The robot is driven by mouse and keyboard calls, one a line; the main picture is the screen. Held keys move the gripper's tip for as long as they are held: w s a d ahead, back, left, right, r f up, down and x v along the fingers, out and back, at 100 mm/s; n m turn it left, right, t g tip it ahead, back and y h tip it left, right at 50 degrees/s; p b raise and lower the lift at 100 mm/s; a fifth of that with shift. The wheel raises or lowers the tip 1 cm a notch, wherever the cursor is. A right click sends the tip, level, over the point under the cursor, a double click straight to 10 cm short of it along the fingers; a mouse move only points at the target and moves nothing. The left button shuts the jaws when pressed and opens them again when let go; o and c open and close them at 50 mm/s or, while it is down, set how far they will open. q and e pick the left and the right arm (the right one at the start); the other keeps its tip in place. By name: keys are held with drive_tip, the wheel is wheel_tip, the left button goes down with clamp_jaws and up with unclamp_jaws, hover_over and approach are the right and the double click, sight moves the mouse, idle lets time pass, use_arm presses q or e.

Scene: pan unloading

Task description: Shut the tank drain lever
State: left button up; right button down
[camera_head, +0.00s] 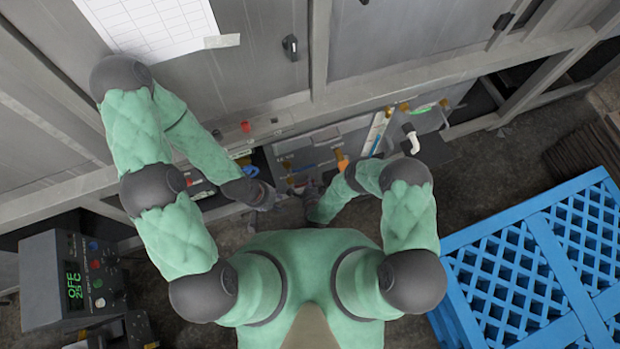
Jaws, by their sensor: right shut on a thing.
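My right gripper (306,188) is at the low front of the grey machine, in front of the pipes and valves. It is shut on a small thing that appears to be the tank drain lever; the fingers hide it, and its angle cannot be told. My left gripper (268,197) is just left of the right one and slightly lower in the picture. It is dark and small, and whether it is open or shut cannot be told. An orange handle (341,159) shows on the pipes just right of my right gripper.
The grey machine (400,35) spans the top, with a paper sheet (150,22) on it. A white pipe elbow (411,140) is right of the valves. A control box (70,280) stands at lower left. A blue pallet (545,265) lies at right, with bare floor beside it.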

idle(0.4)
drive_tip(key=c, duration=1.4)
unclamp_jaws()
drive_tip(key=shift+f, duration=0.1)
drive_tip(key=v, duration=1.2)
drive_tip(key=shift+w+d, duration=0.1)
drive_tip(key=shift+w, duration=0.05)
